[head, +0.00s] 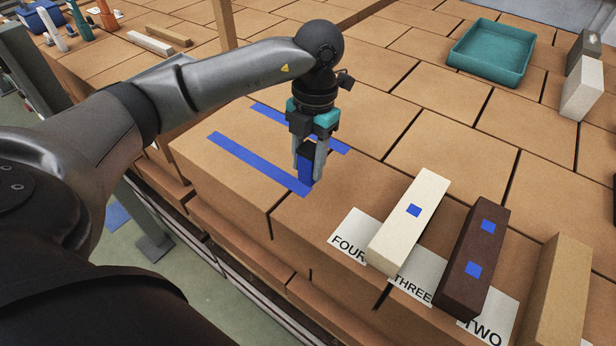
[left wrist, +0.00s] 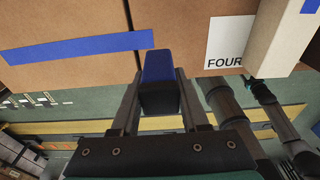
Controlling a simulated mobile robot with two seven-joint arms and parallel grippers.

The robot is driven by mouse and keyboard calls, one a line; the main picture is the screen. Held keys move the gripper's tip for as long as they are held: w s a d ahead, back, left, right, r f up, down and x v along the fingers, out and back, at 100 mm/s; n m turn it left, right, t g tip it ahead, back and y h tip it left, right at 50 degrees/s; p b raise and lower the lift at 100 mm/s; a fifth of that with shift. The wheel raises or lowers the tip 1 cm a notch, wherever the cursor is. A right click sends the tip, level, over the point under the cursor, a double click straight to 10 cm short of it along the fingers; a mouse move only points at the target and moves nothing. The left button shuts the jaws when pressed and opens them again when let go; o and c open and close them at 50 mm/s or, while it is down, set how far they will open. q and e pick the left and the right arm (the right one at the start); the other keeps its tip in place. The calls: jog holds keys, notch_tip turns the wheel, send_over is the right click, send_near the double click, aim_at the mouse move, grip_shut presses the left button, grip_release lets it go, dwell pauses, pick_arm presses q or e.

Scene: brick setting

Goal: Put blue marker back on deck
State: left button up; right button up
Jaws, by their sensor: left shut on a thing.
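My left gripper (head: 311,165) points down over the brick deck (head: 230,190) and is shut on a small blue block, the blue marker (head: 305,170). The marker is upright between the fingers, partly covered by them. It also shows between the fingers in the left wrist view (left wrist: 158,67). It is near the right end of a long blue tape strip (head: 255,160); a second blue strip (head: 272,114) runs partly behind the gripper. I cannot tell whether the marker touches the deck. My right gripper is not in view.
A cream brick (head: 425,195) with one blue square, a dark brown brick (head: 470,285) and a tan brick (head: 560,290) stand right, by labels FOUR (head: 349,240), THREE and TWO. A teal tray (head: 525,37) lies back right. The deck between is clear.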

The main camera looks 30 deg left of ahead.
aim_at(308, 180)
pick_arm(q)
notch_tip(308, 180, down, 5)
jog(key=shift+r, duration=0.1)
jog(key=shift+f, duration=0.2)
jog(key=shift+f, duration=0.15)
jog(key=o, duration=1.1)
jog(key=shift+c, duration=0.2)
jog(key=shift+r, duration=0.2)
